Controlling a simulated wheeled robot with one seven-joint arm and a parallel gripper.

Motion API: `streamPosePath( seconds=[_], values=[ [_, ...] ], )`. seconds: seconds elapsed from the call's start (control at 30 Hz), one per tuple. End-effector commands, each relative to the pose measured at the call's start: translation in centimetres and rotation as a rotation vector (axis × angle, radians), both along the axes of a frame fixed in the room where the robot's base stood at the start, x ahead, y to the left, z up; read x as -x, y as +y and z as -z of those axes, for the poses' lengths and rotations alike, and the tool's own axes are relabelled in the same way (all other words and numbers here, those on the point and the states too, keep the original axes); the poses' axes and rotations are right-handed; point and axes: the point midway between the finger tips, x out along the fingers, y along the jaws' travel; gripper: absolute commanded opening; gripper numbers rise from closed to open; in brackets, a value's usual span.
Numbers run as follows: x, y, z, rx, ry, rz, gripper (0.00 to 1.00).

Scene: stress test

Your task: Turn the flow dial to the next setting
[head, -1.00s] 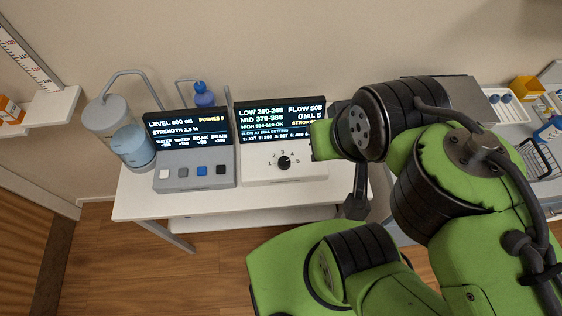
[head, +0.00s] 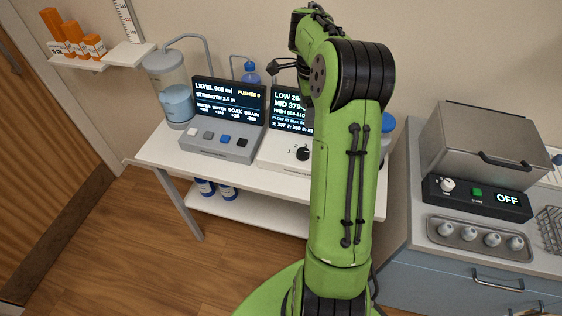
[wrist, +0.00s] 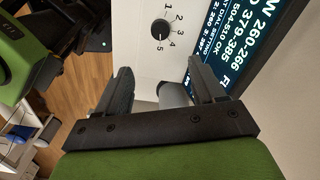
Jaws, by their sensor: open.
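The flow dial (head: 302,153) is a small black knob on the white front of the flow console (head: 270,160). It also shows near the top of the wrist view (wrist: 160,28), ringed by the numbers 1 to 5, and its white mark seems to point at 5. My gripper (wrist: 163,82) is open and empty, its two dark fingers apart and short of the dial. The console's dark screen (head: 287,108) lists LOW, MID and HIGH ranges; my arm hides its right part in the head view.
The grey level console (head: 222,145) with coloured buttons stands left of the flow console on the white table (head: 165,150). A clear tank (head: 178,98) stands at the table's left end. A counter with a metal box (head: 480,140) and an OFF display is at right.

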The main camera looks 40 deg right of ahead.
Motion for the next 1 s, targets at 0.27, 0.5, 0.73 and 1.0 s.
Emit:
streamPosePath(
  seconds=[0.27, 0.5, 0.73, 1.0],
  values=[
    [0.0, -0.4, 4.0, -0.012, 0.006, 0.035, 0.69],
    [0.1, -0.4, 10.1, -0.012, 0.007, 0.033, 0.69],
    [0.0, -0.4, 14.9, -0.011, 0.005, 0.031, 0.69],
    [-0.1, -0.4, 16.2, -0.008, 0.001, 0.031, 0.69]
  ],
)
